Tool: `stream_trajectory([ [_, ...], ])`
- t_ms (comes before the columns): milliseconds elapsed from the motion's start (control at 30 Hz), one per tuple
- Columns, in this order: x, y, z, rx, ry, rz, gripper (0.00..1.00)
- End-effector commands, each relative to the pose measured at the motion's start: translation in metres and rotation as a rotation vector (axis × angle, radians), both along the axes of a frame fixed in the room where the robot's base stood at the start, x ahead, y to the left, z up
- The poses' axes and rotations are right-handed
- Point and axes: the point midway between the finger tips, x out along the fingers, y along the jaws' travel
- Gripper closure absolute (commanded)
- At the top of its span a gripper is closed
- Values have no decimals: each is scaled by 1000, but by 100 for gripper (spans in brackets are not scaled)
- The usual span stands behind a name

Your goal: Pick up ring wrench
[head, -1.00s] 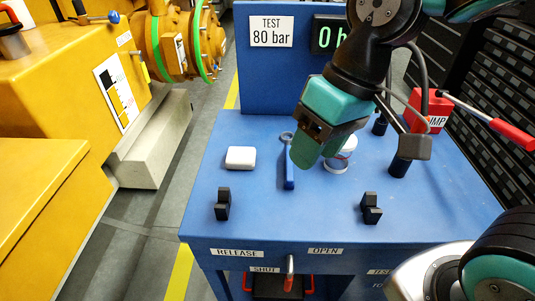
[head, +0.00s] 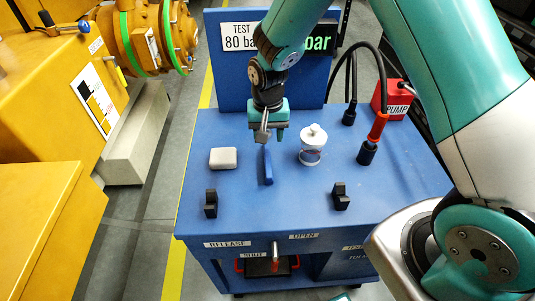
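The ring wrench (head: 267,167) lies on the blue bench top in the head view, its blue handle pointing towards the front edge. Its ring end is hidden behind my gripper. My gripper (head: 270,136) points down over the far end of the wrench. Whether its fingers are apart, and whether they touch the wrench, I cannot tell.
A white block (head: 223,158) lies left of the wrench and a white lidded jar (head: 312,146) stands to its right. Two black holders (head: 211,203) (head: 341,196) stand near the front. A hose with a red-and-black fitting (head: 372,140) and a red pump box (head: 392,98) are further right.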

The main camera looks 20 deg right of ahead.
Motion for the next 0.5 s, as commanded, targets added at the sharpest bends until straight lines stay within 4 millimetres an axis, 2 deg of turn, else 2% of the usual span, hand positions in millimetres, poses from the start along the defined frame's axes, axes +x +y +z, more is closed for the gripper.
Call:
stream_trajectory([
  [133, -1, 0, -22, 0, 3, 1, 51],
  [367, -1, 1, -37, 0, 1, 2, 51],
  [500, -4, 3, -55, -1, 4, 3, 51],
])
